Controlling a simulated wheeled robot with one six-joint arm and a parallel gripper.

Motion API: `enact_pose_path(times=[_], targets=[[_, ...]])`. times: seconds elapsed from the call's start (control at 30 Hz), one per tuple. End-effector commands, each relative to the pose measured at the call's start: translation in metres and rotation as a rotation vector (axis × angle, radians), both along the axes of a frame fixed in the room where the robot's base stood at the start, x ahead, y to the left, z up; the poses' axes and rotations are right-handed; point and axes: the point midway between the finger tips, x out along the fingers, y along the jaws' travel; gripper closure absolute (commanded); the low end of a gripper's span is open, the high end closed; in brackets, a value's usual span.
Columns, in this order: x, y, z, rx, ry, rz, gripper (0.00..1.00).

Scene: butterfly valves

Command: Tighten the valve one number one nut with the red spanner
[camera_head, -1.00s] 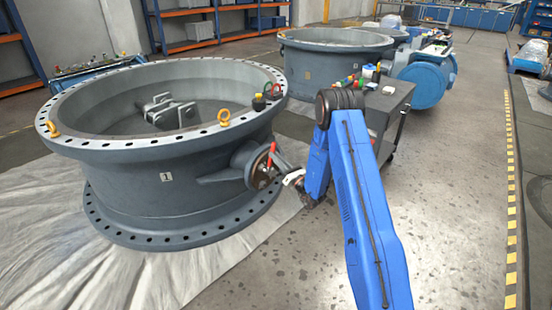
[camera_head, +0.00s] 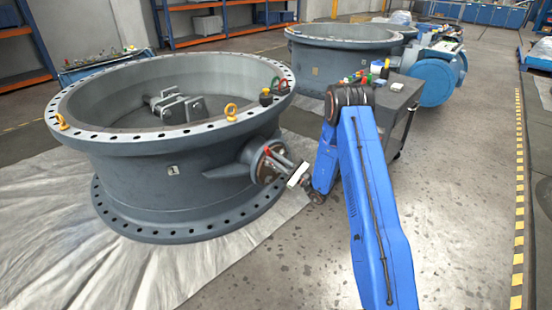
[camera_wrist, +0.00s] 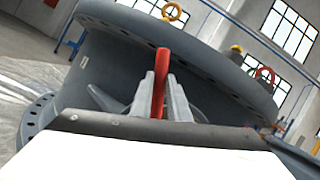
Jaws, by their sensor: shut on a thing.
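Valve one (camera_head: 140,190) is the large grey ring body marked 1 at the left of the head view. Its round side flange (camera_head: 257,166) faces my arm; the number one nut is too small to make out. My gripper (camera_head: 278,157) is just in front of this flange. In the wrist view my gripper (camera_wrist: 163,95) is shut on the red spanner (camera_wrist: 160,75), which stands up between the two grey fingers. The spanner's far end is hidden from the wrist camera, so I cannot tell whether it touches a nut. In the head view only a small red part (camera_head: 267,152) shows.
A dark cart (camera_head: 402,110) with coloured items on top stands behind my arm. A second grey valve (camera_head: 312,68) with a blue actuator (camera_head: 430,80) stands behind. Yellow lifting eyes (camera_head: 231,111) sit on the rim. The floor at right is clear.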

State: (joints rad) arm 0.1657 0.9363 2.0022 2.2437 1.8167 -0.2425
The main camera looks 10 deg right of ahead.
Motion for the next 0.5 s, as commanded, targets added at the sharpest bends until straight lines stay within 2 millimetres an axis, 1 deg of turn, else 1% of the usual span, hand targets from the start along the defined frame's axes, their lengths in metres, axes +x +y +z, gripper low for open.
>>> enact_pose_path(times=[0.3,0.5], targets=[[-0.0004,-0.0005,0.0004,0.0,-0.001,0.0,1.0],[-0.0081,-0.0064,0.0006,0.0,-0.001,0.0,1.0]])
